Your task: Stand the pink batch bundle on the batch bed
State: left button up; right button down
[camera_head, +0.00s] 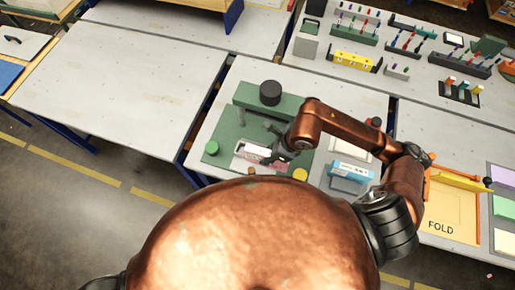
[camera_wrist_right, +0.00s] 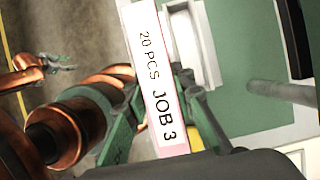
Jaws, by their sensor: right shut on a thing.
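The pink batch bundle (camera_wrist_right: 155,85) is a long white-faced stack with pink edges, printed "20 PCS JOB 3". It also shows in the head view (camera_head: 256,152). My right gripper (camera_wrist_right: 168,108) is shut on it; in the head view this gripper (camera_head: 283,151) is over the green plotter base (camera_head: 226,140). A pale-walled tray (camera_wrist_right: 203,45) lies beyond the bundle in the right wrist view; I cannot tell whether it is the batch bed. The gap below the bundle is unclear. My left gripper (camera_wrist_right: 62,62) shows small in the right wrist view, its jaws unclear.
A black knob (camera_head: 270,93), a green cap (camera_head: 212,147) and a yellow cap (camera_head: 300,174) stand around the base. A blue and white box (camera_head: 351,171) is to the right. The left table (camera_head: 140,80) is bare.

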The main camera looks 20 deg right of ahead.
jog(key=shift+w+a+f+p, duration=0.2)
jog(key=shift+w+f, duration=1.1)
jog(key=shift+f, duration=0.4)
jog(key=shift+w+a+f+p, duration=0.15)
jog(key=shift+w+f+p, duration=0.1)
jog(key=shift+w+f, duration=1.3)
jog(key=shift+w+a+f+p, duration=0.2)
jog(key=shift+w+f, duration=0.9)
jog(key=shift+f, duration=0.8)
jog(key=c, duration=1.7)
grip_release()
jog(key=shift+o, duration=0.2)
jog(key=b+v, duration=0.1)
jog(key=v, duration=1.1)
jog(key=shift+a, duration=0.1)
